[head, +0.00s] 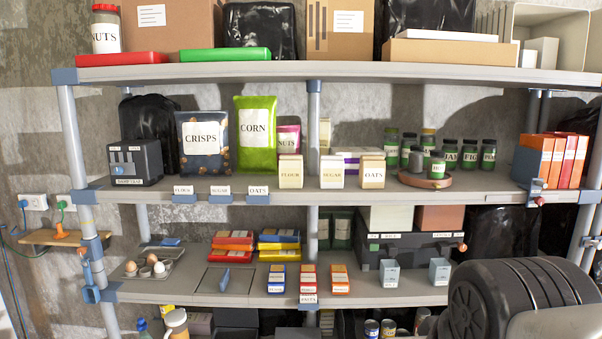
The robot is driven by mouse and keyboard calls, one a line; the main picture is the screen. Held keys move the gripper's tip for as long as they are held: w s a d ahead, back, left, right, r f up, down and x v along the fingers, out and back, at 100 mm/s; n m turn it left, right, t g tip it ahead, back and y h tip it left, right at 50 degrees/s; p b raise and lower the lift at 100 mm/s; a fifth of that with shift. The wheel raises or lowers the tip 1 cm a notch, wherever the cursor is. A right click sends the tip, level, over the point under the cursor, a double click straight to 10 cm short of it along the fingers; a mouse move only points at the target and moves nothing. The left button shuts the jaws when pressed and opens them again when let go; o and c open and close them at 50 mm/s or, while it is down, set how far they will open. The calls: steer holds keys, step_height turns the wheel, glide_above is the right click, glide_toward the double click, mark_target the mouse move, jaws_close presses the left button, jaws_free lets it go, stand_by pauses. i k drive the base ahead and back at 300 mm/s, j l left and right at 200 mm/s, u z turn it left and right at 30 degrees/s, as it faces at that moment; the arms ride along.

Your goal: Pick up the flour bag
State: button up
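The flour bag (290,173) is a small cream packet with a brown-toned top and a label reading FLOUR. It stands upright near the front of the middle shelf (420,200), at the left of a row of three similar packets. The sugar bag (332,173) and the oats bag (372,174) stand to its right, with narrow gaps between. A shelf post rises behind the row, between flour and sugar. My gripper is not in view; a dark ribbed part of my own body fills the lower right corner.
Shelf-edge tags reading FLOUR (184,194), SUGAR (220,194) and OATS (257,194) hang left of the bags. A green CORN bag (255,135) and a pink NUTS bag (288,138) stand behind. Several green-labelled jars (450,153) are to the right. The upper shelf (330,71) overhangs.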

mark_target(291, 167)
steer(key=i+j, duration=0.25)
steer(key=i, duration=0.15)
steer(key=i+j, duration=0.25)
steer(key=i, duration=0.1)
